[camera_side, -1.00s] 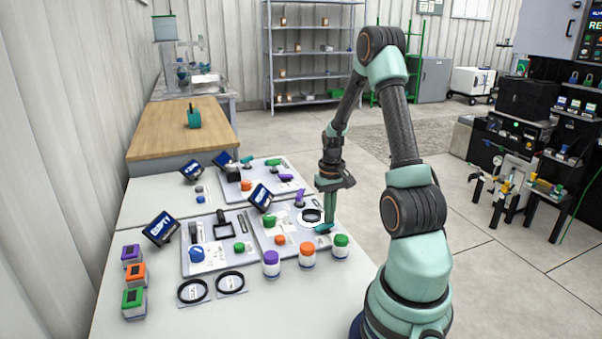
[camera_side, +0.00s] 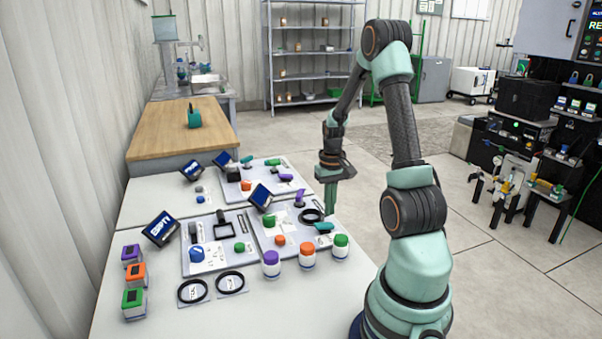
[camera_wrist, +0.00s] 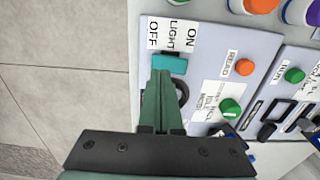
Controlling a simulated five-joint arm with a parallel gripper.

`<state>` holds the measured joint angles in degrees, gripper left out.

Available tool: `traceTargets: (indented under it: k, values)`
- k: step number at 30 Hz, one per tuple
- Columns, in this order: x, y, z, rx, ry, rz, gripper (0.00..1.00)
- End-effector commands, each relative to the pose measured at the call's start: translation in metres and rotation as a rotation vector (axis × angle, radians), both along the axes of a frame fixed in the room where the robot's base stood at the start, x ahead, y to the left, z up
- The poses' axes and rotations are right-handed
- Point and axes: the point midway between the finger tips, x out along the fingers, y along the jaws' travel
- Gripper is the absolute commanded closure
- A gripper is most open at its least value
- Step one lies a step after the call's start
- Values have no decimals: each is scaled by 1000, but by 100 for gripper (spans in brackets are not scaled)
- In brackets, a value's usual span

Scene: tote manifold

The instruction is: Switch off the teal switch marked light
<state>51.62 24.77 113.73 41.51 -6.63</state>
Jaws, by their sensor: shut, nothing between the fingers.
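The teal switch (camera_wrist: 172,64) is beside a white label reading ON, LIGHT and OFF (camera_wrist: 172,34) in the wrist view. The side view shows the teal switch (camera_side: 323,227) at the right edge of the near right panel. Its exact tilt is hard to tell. My gripper (camera_wrist: 163,76) is shut and empty, its green fingertips close to the switch, partly overlapping it in the wrist view. In the side view my gripper (camera_side: 330,209) hangs just behind the switch. A dark ring (camera_side: 311,215) beside the switch shows no white glow.
Purple, orange and green capped jars (camera_side: 307,257) stand in front of the panel. Orange (camera_wrist: 245,67) and green (camera_wrist: 230,108) buttons sit on the same panel. A dark screen (camera_side: 261,196) stands at its back left. Open floor lies to the right of the table.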

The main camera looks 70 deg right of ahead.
Motion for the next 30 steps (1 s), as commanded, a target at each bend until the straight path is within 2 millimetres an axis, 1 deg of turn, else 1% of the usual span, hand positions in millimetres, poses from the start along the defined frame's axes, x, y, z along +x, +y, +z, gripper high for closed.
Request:
traceTargets:
  k: [6, 15, 26, 29, 30]
  values:
    - [0, 0, 17, -2, -2, 0, 100]
    - [0, 0, 36, -1, -1, 0, 100]
    - [0, 0, 39, -1, -1, 0, 100]
    - [5, 5, 44, -8, -7, 16, 100]
    - [10, 10, 49, -16, -13, 32, 100]
